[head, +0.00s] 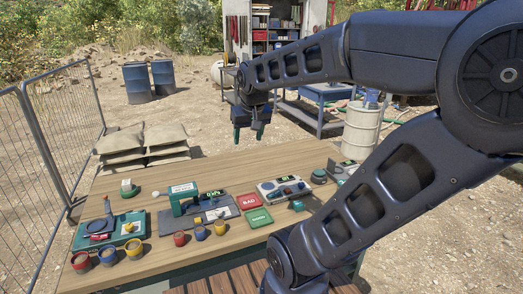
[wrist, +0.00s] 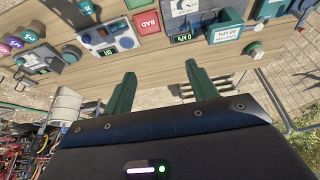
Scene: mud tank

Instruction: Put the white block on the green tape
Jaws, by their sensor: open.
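A small white block (head: 126,184) shows at the far left of the wooden table, directly against a green round piece (head: 131,193) that looks like the green tape. In the wrist view the white block (wrist: 258,55) again overlaps the green piece (wrist: 253,47) near the table edge. It looks to rest on the tape, but I cannot tell for certain whether it is on it or just behind it. My gripper (head: 248,135) is in the air above the table's far edge, to the right of the block. Its green fingers (wrist: 162,80) are apart with nothing between them.
Table around the block is mostly clear. Sandbags (head: 145,145) stand behind.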

